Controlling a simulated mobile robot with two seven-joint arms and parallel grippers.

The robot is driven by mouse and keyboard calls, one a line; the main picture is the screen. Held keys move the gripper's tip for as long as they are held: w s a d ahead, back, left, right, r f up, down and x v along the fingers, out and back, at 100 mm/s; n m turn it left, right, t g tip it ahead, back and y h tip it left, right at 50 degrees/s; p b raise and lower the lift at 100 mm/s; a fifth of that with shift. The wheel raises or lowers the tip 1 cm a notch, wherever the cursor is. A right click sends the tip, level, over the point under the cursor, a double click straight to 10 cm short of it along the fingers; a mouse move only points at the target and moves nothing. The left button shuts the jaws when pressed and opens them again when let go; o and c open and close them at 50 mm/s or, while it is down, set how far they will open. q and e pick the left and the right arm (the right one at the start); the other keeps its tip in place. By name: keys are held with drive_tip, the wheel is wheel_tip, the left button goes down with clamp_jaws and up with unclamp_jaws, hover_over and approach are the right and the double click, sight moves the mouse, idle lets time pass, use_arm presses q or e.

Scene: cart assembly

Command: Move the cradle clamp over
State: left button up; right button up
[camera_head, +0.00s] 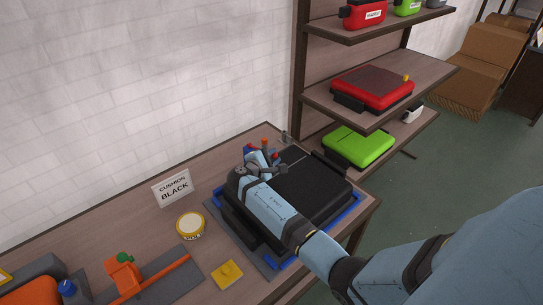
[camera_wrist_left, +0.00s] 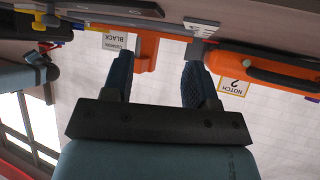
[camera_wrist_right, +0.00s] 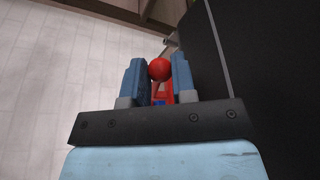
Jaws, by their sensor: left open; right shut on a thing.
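The clamp shows as a red ball knob (camera_wrist_right: 160,69) above a red and blue body (camera_wrist_right: 161,94) in the right wrist view. My right gripper (camera_wrist_right: 160,78) is shut on it, with one finger on each side of the knob. In the head view the red knob (camera_head: 265,143) stands at the far edge of the black case (camera_head: 300,190), beside my right gripper (camera_head: 264,160). The case lies in a blue cradle (camera_head: 345,208) and partly hides it. The clamp's lower end is hidden. My left gripper (camera_wrist_left: 160,75) is open and empty, outside the head view.
An orange fixture with a green knob (camera_head: 124,258) and an orange case (camera_head: 38,292) are at the left. A yellow-rimmed disc (camera_head: 190,226), a yellow block (camera_head: 228,274) and a cushion sign (camera_head: 173,188) are nearer the cradle. Shelves (camera_head: 350,83) stand behind right.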

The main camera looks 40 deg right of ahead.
drive_tip(key=shift+f, duration=0.15)
use_arm(q)
drive_tip(key=shift+f+b, duration=1.1)
drive_tip(key=shift+b, duration=0.1)
use_arm(e)
drive_tip(key=shift+o, duration=0.7)
drive_tip(key=shift+s+f, duration=0.25)
drive_tip(key=shift+f, duration=0.75)
drive_tip(key=shift+s+f, duration=0.2)
drive_tip(key=shift+f, duration=0.75)
drive_tip(key=o, duration=0.8)
use_arm(q)
drive_tip(key=shift+f+b, duration=0.8)
drive_tip(key=shift+f, duration=0.05)
use_arm(e)
drive_tip(key=v, duration=1.3)
drive_tip(key=shift+s+a+r, duration=0.15)
drive_tip(key=shift+a, duration=0.15)
drive_tip(key=shift+s, duration=0.1)
